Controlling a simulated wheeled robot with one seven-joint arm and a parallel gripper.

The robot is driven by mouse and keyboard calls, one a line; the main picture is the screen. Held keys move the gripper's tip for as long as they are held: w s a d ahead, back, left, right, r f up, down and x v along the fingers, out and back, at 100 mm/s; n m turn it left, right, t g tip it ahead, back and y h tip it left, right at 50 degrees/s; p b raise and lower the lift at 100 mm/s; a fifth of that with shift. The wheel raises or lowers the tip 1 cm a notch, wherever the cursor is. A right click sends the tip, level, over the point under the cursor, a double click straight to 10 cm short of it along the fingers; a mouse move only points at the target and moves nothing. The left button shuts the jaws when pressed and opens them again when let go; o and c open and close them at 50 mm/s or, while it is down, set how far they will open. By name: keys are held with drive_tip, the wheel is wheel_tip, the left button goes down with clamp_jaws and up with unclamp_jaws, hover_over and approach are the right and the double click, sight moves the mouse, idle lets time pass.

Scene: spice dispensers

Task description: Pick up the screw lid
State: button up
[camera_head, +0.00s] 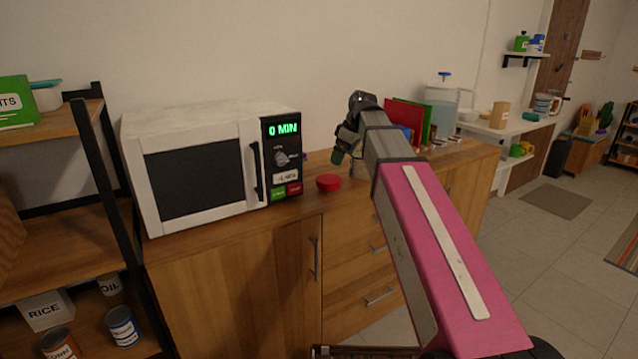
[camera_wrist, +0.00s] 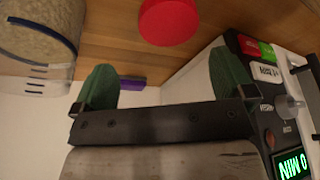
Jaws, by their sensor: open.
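The screw lid (camera_head: 328,182) is a round red disc lying on the wooden counter, just right of the microwave. It also shows at the top of the wrist view (camera_wrist: 168,20), partly cut by the picture's edge. My gripper (camera_head: 345,152) is above the counter behind and to the right of the lid. In the wrist view my gripper (camera_wrist: 165,85) has its two green fingertips wide apart with nothing between them. The lid lies beyond the fingertips, apart from them.
A white microwave (camera_head: 200,165) stands left of the lid; its control panel is close to a fingertip in the wrist view. A clear jar (camera_wrist: 40,40) with pale grains is near the other finger. A purple item (camera_wrist: 132,83) lies by the wall. Red and green boards (camera_head: 408,115) stand further right.

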sight(329, 178)
drive_tip(key=shift+s+a+x, duration=0.1)
drive_tip(key=shift+a+x, duration=0.15)
drive_tip(key=shift+x, duration=1.55)
drive_tip(key=shift+s+a+x, duration=0.1)
drive_tip(key=shift+a+x, duration=0.1)
drive_tip(key=shift+x, duration=1.65)
drive_tip(key=shift+s+a+x, duration=0.1)
drive_tip(key=shift+a+x, duration=0.15)
drive_tip(key=shift+x, duration=1.55)
drive_tip(key=shift+r, duration=0.2)
drive_tip(key=c, duration=0.6)
